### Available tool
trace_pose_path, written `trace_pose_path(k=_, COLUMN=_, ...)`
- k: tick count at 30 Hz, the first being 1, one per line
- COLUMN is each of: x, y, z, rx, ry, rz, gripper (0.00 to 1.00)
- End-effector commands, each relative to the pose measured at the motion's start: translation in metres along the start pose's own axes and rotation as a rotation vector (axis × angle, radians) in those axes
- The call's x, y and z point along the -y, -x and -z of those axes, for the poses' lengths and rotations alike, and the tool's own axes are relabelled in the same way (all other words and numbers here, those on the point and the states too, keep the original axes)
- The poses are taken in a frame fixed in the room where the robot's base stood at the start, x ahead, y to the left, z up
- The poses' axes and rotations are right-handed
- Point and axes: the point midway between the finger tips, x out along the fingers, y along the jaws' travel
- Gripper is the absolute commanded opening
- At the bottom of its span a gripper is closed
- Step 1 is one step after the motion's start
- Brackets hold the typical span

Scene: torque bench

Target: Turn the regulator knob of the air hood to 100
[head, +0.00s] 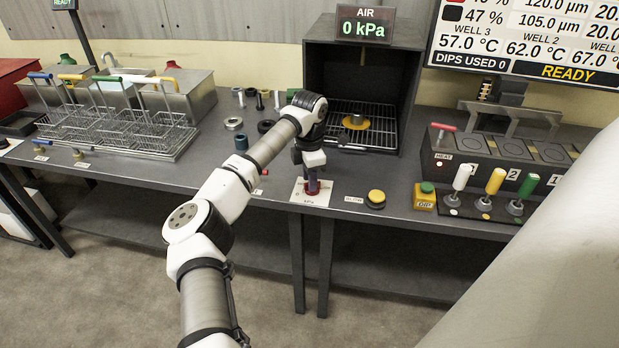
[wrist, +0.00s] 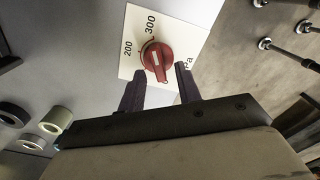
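The regulator knob (wrist: 157,60) is red with a white pointer bar, on a white dial plate (wrist: 190,32) marked 200, 300 and a partly hidden kPa. In the head view the plate (head: 298,196) lies at the bench's front edge, in front of the air hood (head: 322,75). The hood's AIR display (head: 363,25) reads 0 kPa. My gripper (wrist: 159,71) points down at the knob, its dark fingers apart on either side of the knob's near edge. I cannot tell whether they touch it. The plate's other numbers are hidden or out of the wrist view.
Colored handles (head: 494,182) stand farther right. Several rings and small parts (head: 234,124) lie left of the hood. Wire baskets (head: 120,130) are at far left.

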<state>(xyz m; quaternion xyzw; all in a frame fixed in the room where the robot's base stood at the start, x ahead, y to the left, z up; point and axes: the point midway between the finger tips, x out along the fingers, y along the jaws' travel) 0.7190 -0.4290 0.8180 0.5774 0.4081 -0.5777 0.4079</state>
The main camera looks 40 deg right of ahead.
Motion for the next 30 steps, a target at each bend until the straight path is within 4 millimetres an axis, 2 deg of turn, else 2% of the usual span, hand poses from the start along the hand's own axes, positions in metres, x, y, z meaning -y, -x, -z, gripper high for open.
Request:
trace_pose_path(k=5, x=0.0000, y=-0.0109, z=0.0002, rx=0.000, ry=0.000, rz=0.000, gripper=0.34)
trace_pose_path(k=13, x=0.0000, y=-0.0123, z=0.0002, rx=0.000, ry=0.000, rz=0.000, gripper=0.34)
trace_pose_path(k=21, x=0.0001, y=-0.0120, z=0.0001, rx=0.000, ry=0.000, rz=0.000, gripper=0.00)
trace_pose_path(k=30, x=0.0002, y=-0.0116, z=0.0002, rx=-0.001, ry=0.016, rz=0.000, gripper=0.00)
